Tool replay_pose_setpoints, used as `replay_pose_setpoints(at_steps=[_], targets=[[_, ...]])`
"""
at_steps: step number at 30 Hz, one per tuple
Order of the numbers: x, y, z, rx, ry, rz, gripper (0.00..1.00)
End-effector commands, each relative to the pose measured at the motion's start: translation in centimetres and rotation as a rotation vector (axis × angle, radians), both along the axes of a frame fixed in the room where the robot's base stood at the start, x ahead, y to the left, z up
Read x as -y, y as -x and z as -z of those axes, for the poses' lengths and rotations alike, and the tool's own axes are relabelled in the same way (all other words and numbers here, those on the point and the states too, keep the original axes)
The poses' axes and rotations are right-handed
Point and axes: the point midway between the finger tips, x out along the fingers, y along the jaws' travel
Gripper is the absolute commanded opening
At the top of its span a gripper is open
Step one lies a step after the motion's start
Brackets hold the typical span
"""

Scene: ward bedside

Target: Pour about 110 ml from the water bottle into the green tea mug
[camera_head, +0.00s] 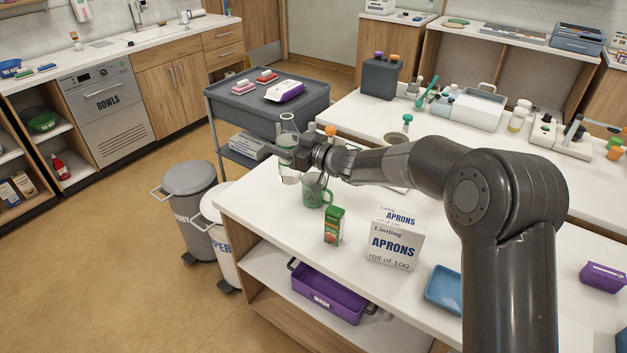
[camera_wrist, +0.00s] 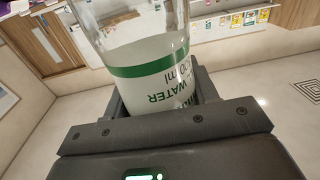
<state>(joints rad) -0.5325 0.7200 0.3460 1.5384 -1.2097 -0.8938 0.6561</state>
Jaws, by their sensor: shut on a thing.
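The water bottle (camera_head: 287,136) is clear, with a narrow neck. In the wrist view the bottle (camera_wrist: 145,62) shows a green band and the word WATER on a pale lower part. My gripper (camera_head: 293,158) is shut around the bottle's body and holds it near upright above the left end of the white counter. The green tea mug (camera_head: 317,193) stands upright on the counter, just right of and below the bottle, partly hidden by my gripper. The mug's inside is hard to see. No stream of water shows.
A small green and red carton (camera_head: 333,226) and an aprons box (camera_head: 394,246) stand in front of the mug. A blue tray (camera_head: 443,289) lies further right. A grey trolley (camera_head: 267,104) stands behind, and two bins (camera_head: 190,190) stand left of the counter.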

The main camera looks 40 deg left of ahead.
Motion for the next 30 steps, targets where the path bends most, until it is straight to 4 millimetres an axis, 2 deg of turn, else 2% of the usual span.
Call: replay_pose_setpoints(at_steps=[3, 8, 21, 30], targets=[[-0.9, 1.0, 0.0, 0.001, 0.002, -0.025, 0.23], [-0.7, 0.8, 1.9, -0.002, 0.002, -0.021, 0.23], [-0.7, 0.8, 8.1, 0.000, 0.002, -0.021, 0.23], [-0.7, 0.8, 9.0, 0.001, 0.001, -0.020, 0.23]])
